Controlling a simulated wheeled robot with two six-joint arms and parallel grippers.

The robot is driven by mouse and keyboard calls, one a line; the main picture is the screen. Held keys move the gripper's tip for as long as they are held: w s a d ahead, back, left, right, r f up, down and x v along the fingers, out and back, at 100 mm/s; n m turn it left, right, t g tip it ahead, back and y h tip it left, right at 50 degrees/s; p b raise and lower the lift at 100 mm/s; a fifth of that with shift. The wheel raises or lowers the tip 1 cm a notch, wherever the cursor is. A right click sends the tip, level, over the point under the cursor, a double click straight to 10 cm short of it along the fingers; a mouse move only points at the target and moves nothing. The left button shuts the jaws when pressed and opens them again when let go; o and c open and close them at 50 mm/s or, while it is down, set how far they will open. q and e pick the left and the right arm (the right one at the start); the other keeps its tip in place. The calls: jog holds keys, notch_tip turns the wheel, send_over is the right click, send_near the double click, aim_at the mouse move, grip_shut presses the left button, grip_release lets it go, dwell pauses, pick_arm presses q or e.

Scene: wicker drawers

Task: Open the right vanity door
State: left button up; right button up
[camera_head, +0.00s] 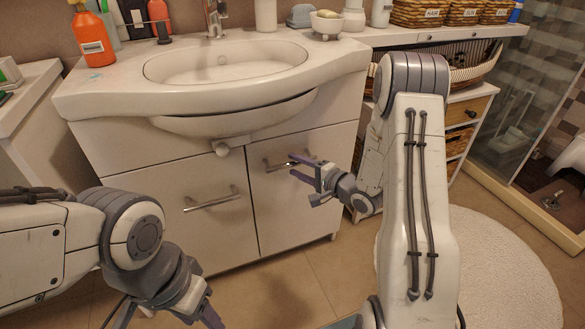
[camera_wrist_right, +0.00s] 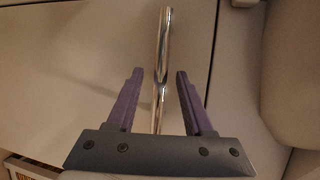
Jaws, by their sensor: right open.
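The white vanity has a right door (camera_head: 307,205) that is closed, flush with the left door (camera_head: 175,222). The right door carries a horizontal metal bar handle (camera_head: 275,165). My right gripper (camera_head: 303,168) is open at the right part of this handle. In the right wrist view the handle (camera_wrist_right: 164,60) runs between the two purple fingers of the gripper (camera_wrist_right: 155,85), with a gap on both sides. The left door has its own bar handle (camera_head: 212,200). My left gripper (camera_head: 205,318) is low at the left, partly cut off by the lower edge, and its finger gap does not show clearly.
The sink (camera_head: 225,65) overhangs the doors, with a round knob-like part (camera_head: 222,149) below its front. An orange bottle (camera_head: 92,38) stands on the counter. A wooden-fronted drawer unit (camera_head: 468,110) stands to the right. A round white rug (camera_head: 505,265) lies on the tiled floor.

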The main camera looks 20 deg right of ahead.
jog(key=shift+x, duration=1.05)
jog(key=shift+c, duration=0.4)
grip_shut()
dwell(0.3)
